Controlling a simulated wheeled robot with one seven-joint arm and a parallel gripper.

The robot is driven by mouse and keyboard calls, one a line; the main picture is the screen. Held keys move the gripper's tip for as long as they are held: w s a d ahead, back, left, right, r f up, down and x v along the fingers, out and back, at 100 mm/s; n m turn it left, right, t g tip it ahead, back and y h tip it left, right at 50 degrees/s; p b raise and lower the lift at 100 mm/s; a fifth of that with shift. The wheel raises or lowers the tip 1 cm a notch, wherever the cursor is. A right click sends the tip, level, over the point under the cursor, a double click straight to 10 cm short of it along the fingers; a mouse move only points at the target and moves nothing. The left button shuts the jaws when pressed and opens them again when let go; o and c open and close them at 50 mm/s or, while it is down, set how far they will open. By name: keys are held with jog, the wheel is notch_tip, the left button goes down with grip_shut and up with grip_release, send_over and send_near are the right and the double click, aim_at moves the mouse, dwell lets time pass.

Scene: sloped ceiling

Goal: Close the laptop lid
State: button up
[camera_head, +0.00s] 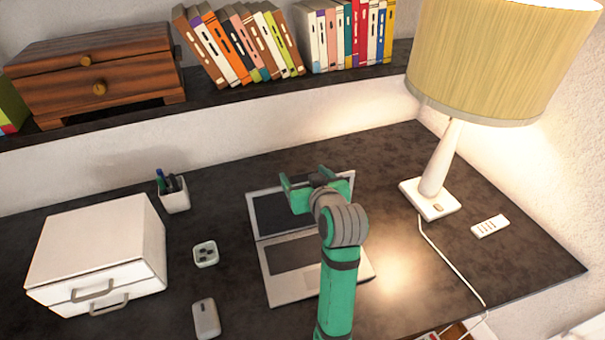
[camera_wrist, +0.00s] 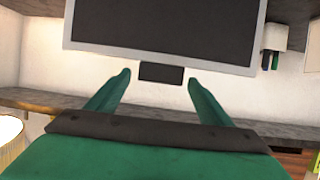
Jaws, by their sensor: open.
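The laptop stands open on the dark desk, with its silver base and keyboard (camera_head: 291,290) toward me and its lid (camera_head: 265,211) raised behind. My green gripper (camera_head: 304,178) is in front of the lid's upper part and hides much of the screen; my arm covers the right part of the base. In the wrist view the dark screen with its grey frame (camera_wrist: 165,32) fills the top. My gripper (camera_wrist: 158,75) is open there, with its two fingertips apart near the lid's edge and nothing held. I cannot tell whether it touches the lid.
A lamp (camera_head: 437,170) stands right of the laptop, its cord trailing forward. Left are a pen cup (camera_head: 174,197), a small white square item (camera_head: 205,254), a mouse-like item (camera_head: 205,318) and a white drawer box (camera_head: 95,250). A shelf (camera_head: 240,97) with books runs behind.

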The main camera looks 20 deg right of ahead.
jog(key=shift+x, duration=0.9)
jog(key=shift+c, duration=0.2)
